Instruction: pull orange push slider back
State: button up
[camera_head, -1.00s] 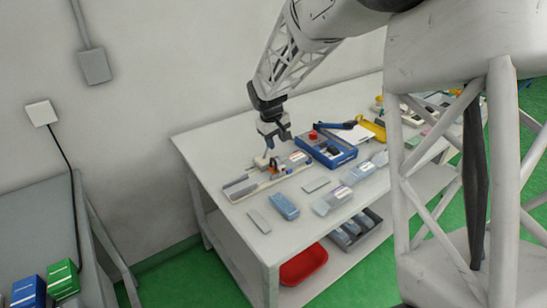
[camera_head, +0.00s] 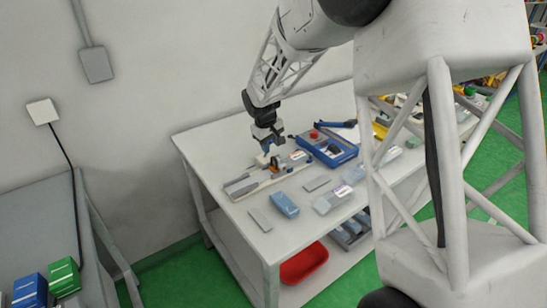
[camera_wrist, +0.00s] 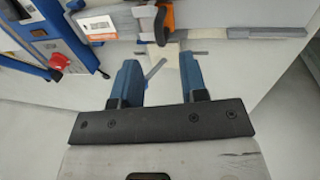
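The orange slider (camera_head: 274,162) sits on a long grey and light rail fixture (camera_head: 262,181) near the table's back left. In the wrist view the orange slider (camera_wrist: 167,17) shows at the top centre, with a dark part beside it, on the rail (camera_wrist: 212,24). My gripper (camera_head: 269,148) is just above and behind the slider. In the wrist view its two blue fingers (camera_wrist: 159,68) are spread apart, with nothing gripped between them. The slider lies beyond the fingertips, in line with the gap. I cannot tell whether a fingertip touches the fixture.
A blue tray device with a red knob (camera_head: 328,147) stands to the right of the fixture. A blue packet (camera_head: 285,204), flat grey plates and clear packs lie in front. A red bin (camera_head: 304,264) is on the lower shelf. The table's front left corner is mostly clear.

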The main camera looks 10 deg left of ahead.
aim_at(274, 158)
jog(key=shift+w+d+f, duration=0.15)
jog(key=shift+f, duration=0.85)
jog(key=shift+w+d+f, duration=0.15)
jog(key=shift+f, duration=0.9)
jog(key=shift+w+d+f, duration=0.15)
jog(key=shift+f, duration=0.85)
grip_shut()
